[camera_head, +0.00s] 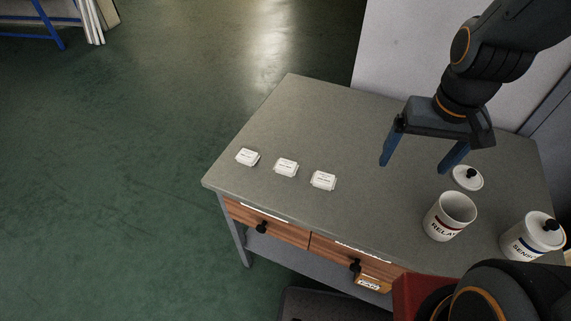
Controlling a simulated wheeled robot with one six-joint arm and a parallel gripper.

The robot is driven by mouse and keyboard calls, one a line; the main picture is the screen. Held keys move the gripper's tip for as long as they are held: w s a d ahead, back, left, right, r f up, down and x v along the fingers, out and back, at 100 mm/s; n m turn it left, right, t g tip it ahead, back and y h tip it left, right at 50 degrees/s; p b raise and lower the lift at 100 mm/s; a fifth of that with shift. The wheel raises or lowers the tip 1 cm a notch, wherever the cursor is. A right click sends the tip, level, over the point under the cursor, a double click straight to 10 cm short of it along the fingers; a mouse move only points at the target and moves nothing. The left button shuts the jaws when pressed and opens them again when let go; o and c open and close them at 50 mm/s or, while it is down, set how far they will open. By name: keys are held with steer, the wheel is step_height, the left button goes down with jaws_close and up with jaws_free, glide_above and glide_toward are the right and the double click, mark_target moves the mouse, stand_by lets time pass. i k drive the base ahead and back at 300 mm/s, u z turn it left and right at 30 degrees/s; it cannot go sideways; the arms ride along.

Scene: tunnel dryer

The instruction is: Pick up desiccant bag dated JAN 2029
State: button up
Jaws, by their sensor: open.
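Three small white desiccant bags lie apart in a row on the grey table top: the left bag (247,157), the middle bag (286,168) and the right bag (323,181). Each carries small dark print. The print is too small to read, so I cannot tell which is dated JAN 2029. My gripper (418,165) is open and empty, with its two blue fingers pointing down above the right part of the table. It is to the right of all three bags and apart from them.
An open white jar (449,216), its label partly reading RELA, stands on the table (292,112) near a loose lid (467,177). A lidded jar (532,237) stands at the right. Two wooden drawers (266,224) with black knobs are below. The table's left and back are clear.

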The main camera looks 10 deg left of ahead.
mark_target(326, 181)
steer(key=z, duration=0.55)
steer(key=k, duration=1.3)
steer(key=u, duration=0.15)
steer(key=i, duration=0.6)
steer(key=u, duration=1.05)
steer(key=i, duration=0.8)
